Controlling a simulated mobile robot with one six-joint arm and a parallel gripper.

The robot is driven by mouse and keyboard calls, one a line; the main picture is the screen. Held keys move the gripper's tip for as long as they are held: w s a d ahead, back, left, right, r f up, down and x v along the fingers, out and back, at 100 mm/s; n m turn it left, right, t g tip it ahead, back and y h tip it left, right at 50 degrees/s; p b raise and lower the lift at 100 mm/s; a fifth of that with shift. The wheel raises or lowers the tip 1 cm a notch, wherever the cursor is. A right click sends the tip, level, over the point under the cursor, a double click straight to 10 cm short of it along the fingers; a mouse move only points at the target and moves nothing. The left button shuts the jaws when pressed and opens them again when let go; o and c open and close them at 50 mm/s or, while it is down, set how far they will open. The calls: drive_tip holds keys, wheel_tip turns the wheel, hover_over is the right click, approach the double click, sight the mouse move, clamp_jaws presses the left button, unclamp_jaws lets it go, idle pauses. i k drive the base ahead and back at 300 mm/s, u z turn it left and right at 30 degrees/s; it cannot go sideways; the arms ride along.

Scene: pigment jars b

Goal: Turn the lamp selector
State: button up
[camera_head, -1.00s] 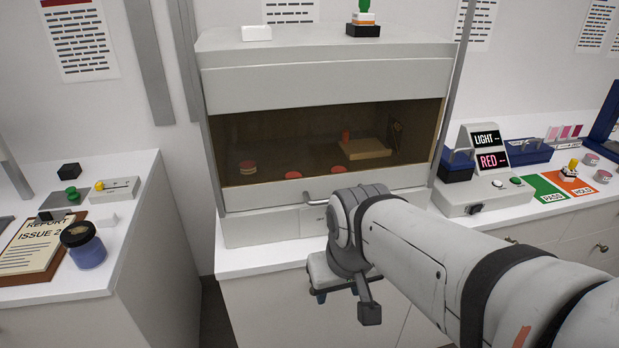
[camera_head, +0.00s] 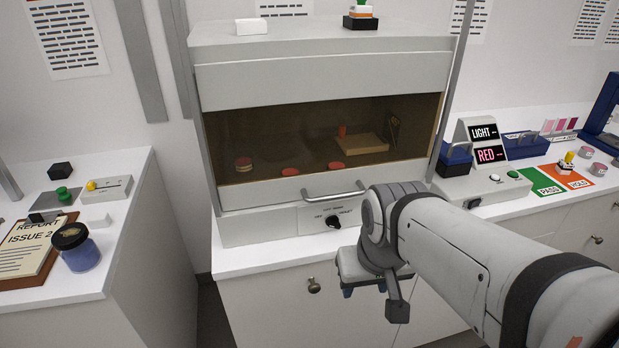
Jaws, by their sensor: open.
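The lamp selector (camera_head: 333,221) appears to be the small black round knob on the pale front panel of the cabinet (camera_head: 262,232). Small print sits around it, with what looks like OFF at its left; the rest is too small to read surely. The knob's exact pointing is hard to tell. My gripper (camera_head: 364,291) hangs below and to the right of the knob, in front of the bench, apart from it. My arm hides part of the gripper. It is open, and nothing shows between its fingers.
A grey bar handle (camera_head: 334,194) juts out just above the knob. Red-topped jars (camera_head: 337,167) stand behind the cabinet's tinted window. A light box (camera_head: 487,145) reading LIGHT and RED stands at right. A lidded blue jar (camera_head: 76,247) and clipboard (camera_head: 30,245) lie left.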

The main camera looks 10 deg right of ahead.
sight(331, 222)
drive_tip(key=z, duration=1.75)
drive_tip(key=k, duration=1.35)
drive_tip(key=u, duration=0.25)
drive_tip(key=i, duration=0.95)
